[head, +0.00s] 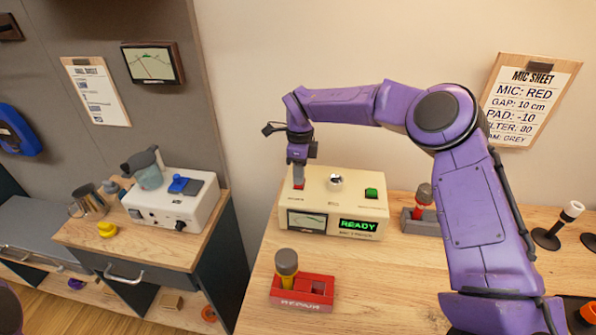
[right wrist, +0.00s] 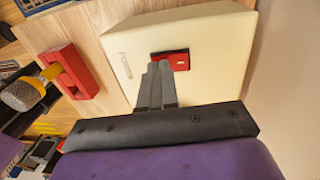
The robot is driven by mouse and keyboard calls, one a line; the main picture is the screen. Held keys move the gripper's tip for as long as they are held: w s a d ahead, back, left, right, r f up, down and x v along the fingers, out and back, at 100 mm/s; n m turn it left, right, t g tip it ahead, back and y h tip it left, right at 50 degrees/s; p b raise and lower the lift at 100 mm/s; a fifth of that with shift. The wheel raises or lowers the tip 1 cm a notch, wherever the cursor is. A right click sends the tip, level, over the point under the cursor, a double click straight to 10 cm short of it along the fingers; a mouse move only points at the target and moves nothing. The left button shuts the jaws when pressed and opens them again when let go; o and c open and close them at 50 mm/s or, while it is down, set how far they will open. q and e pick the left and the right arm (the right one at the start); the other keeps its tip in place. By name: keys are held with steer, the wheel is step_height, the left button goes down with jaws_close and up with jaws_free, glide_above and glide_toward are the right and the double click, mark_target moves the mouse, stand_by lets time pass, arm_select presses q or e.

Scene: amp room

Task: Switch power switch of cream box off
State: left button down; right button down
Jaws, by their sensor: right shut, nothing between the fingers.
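The cream box (head: 318,190) stands on the wooden table against the wall. Its front has a dial meter (head: 307,221) and a lit green display reading READY (head: 358,225). On its top are a round knob (head: 336,181), a green button (head: 371,193) and, at the left, a red power switch (head: 298,187), partly hidden by my gripper. The red switch also shows in the right wrist view (right wrist: 181,61). My right gripper (head: 299,180) is shut and empty, pointing down at the switch. Its fingertips (right wrist: 158,67) are beside the switch's edge; I cannot tell whether they touch.
A red holder (head: 318,290) with a yellow-handled microphone (head: 287,267) is in front of the box. A grey holder (head: 416,226) with a red microphone (head: 423,199) is to its right. A white box (head: 184,212) sits on the left cabinet. Table space right of the red holder is clear.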

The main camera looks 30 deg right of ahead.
steer(key=shift+w+f, duration=0.3)
steer(key=shift+s+r, duration=0.1)
steer(key=shift+s, duration=0.05)
steer(key=shift+s+a+f+t+b, duration=0.1)
steer(key=shift+s+f+t+b, duration=0.25)
steer(key=shift+b, duration=0.6)
steer(key=shift+r, duration=0.1)
steer(key=shift+w, duration=0.1)
